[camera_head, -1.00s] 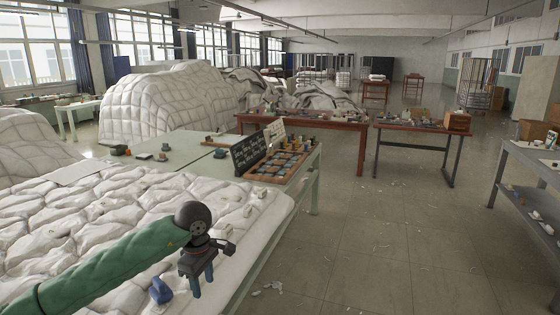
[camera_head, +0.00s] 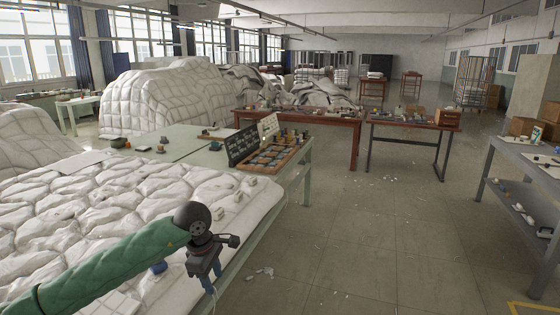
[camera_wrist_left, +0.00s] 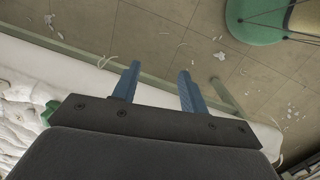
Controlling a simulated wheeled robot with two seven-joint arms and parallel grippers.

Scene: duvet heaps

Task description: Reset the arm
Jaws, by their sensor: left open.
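My left arm, in a green sleeve, comes in from the lower left in the head view. Its left gripper (camera_head: 209,281) hangs fingers down at the right edge of the quilted white duvet (camera_head: 75,220) on the table. In the left wrist view the two blue fingers of this gripper (camera_wrist_left: 157,85) stand apart with nothing between them, above the table edge and the tiled floor. A blue object (camera_head: 159,267) lies on the duvet, partly hidden behind the arm. My right gripper is not in view.
A wooden tray of small items (camera_head: 272,157) sits at the table's far end. A brown table (camera_head: 340,121) and a smaller table (camera_head: 412,126) stand beyond. A grey shelf (camera_head: 520,160) is at the right. The floor (camera_head: 370,230) between is mostly open, with scraps.

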